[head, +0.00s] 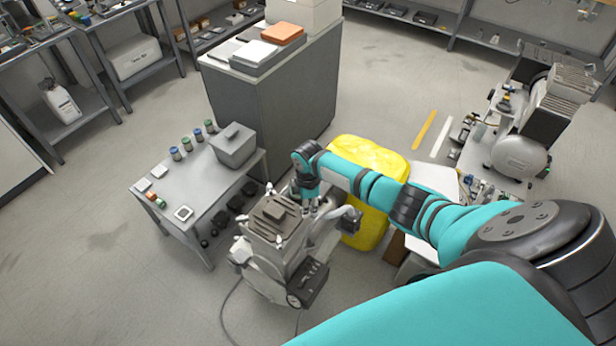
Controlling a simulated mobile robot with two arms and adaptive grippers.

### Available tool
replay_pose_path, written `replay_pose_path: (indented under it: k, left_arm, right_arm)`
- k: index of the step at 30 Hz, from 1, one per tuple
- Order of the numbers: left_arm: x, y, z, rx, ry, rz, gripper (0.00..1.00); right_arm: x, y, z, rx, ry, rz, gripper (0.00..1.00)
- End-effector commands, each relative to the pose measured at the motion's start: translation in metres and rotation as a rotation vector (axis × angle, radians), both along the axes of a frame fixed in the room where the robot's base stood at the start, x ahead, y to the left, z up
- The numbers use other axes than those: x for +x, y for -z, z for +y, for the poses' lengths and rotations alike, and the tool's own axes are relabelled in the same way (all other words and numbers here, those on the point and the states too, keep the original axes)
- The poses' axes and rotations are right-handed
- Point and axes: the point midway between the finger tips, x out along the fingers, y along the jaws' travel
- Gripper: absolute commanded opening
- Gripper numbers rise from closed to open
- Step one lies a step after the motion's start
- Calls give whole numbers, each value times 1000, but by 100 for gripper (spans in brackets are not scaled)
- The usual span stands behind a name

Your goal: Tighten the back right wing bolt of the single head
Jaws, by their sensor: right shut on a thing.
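The single head (276,216) is a grey compressor unit with a dark ribbed top, standing on the floor in the lower middle of the head view. A pale wing bolt shows at its back left corner (269,188) and pale parts show at its front left (240,251). My right gripper (311,206) points down at the back right corner of the head. It is shut on the back right wing bolt, which its fingers mostly hide. How far the bolt is turned cannot be seen. My left gripper is out of view.
A grey side table (184,203) with jars and a lidded box (233,146) stands close on the left. A tall cabinet (268,95) is behind. A yellow bulky thing (366,155) lies right of the unit, under my right arm. Another compressor (519,156) stands at right.

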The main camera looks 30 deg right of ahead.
Motion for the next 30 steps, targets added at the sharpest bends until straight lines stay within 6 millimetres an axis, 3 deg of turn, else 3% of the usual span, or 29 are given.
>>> replay_pose_path:
  k: [15, 16, 20, 30]
  left_arm:
    - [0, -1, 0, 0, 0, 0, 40]
    - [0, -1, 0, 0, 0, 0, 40]
    - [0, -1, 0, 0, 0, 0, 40]
    - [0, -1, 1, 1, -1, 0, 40]
  right_arm:
    - [2, -2, -2, -3, 18, -4, 0]
    - [2, -2, -2, -3, 18, -4, 15]
    - [1, -1, -2, -2, 18, -3, 32]
    - [1, -4, -1, -1, 16, -2, 34]
